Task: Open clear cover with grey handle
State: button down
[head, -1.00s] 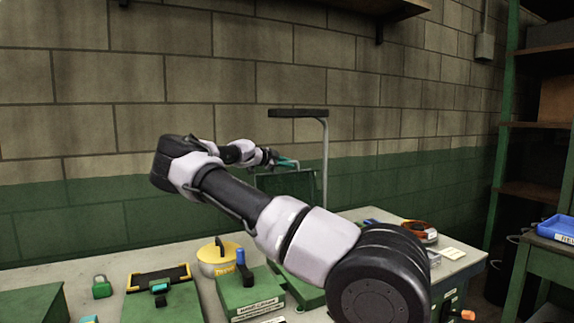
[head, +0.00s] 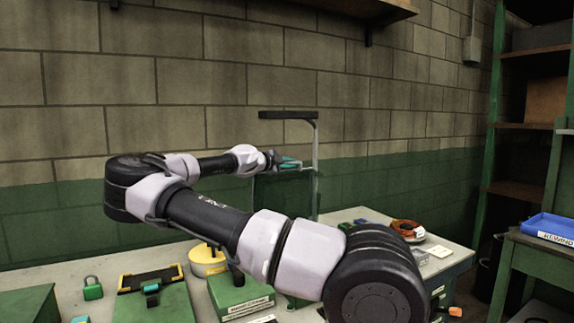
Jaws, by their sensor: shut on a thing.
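The clear cover (head: 284,195) stands up on edge behind my arm, against the green part of the wall. It looks see-through with a thin frame, and its lower part is hidden by my arm. My gripper (head: 292,163), with teal fingers, is at the cover's top edge and is shut on its handle. The grey handle itself is too small and covered by the fingers to make out.
A lamp post with a dark head (head: 287,114) rises close beside the cover. A blue bin (head: 549,228) is at right.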

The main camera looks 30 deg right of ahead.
jog(key=shift+f, duration=0.1)
jog(key=c, duration=0.8)
grip_release()
jog(key=shift+c, duration=0.2)
jog(key=r, duration=0.2)
send_over(270, 180)
jog(key=shift+w+d+f, duration=0.1)
jog(key=shift+w, duration=0.1)
